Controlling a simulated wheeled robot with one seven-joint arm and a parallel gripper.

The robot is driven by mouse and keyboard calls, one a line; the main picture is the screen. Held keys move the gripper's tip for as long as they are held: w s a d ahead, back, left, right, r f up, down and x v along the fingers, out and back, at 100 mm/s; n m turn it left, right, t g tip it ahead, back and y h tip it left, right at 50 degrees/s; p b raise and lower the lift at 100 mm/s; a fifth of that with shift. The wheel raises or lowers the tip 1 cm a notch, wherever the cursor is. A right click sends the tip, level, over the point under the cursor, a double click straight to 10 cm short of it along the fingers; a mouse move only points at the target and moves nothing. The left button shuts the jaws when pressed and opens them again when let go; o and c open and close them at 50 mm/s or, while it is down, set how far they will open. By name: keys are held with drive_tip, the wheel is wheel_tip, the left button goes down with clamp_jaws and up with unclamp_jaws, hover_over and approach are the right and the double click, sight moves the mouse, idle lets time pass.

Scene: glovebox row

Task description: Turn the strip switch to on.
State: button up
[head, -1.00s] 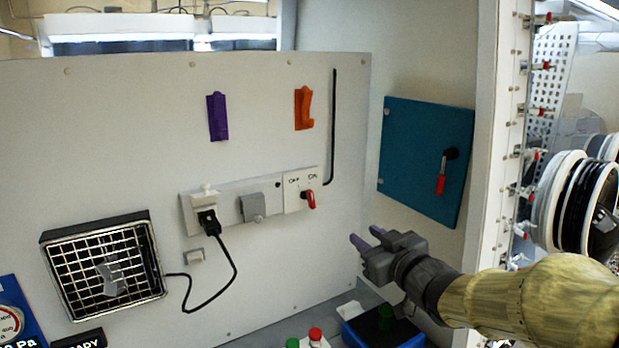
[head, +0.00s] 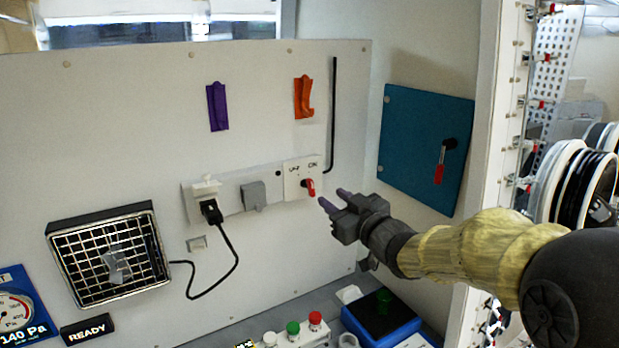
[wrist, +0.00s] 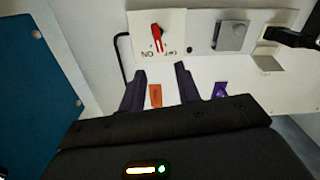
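The strip switch is a red knob (head: 309,186) on a white plate (head: 293,179) marked OFF at left and ON at right, at the right end of the power strip (head: 230,202). The knob also shows in the wrist view (wrist: 157,38), where the picture is upside down. Its exact setting is hard to tell. My gripper (head: 332,198) is just right of and slightly below the knob, apart from it. In the wrist view its two fingers (wrist: 159,80) are spread with nothing between them, short of the plate.
A black plug (head: 210,211) with its cord sits in the strip, beside a grey socket cover (head: 253,196). A fan grille (head: 108,258) is at lower left. A teal door (head: 427,146) with a red handle is at right. Buttons and a blue box (head: 381,319) stand below.

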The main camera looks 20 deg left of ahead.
sight(312, 182)
drive_tip(key=p+x, duration=0.3)
drive_tip(key=x, duration=0.8)
drive_tip(key=shift+a+p, duration=0.1)
drive_tip(key=shift+p, duration=0.25)
clamp_jaws()
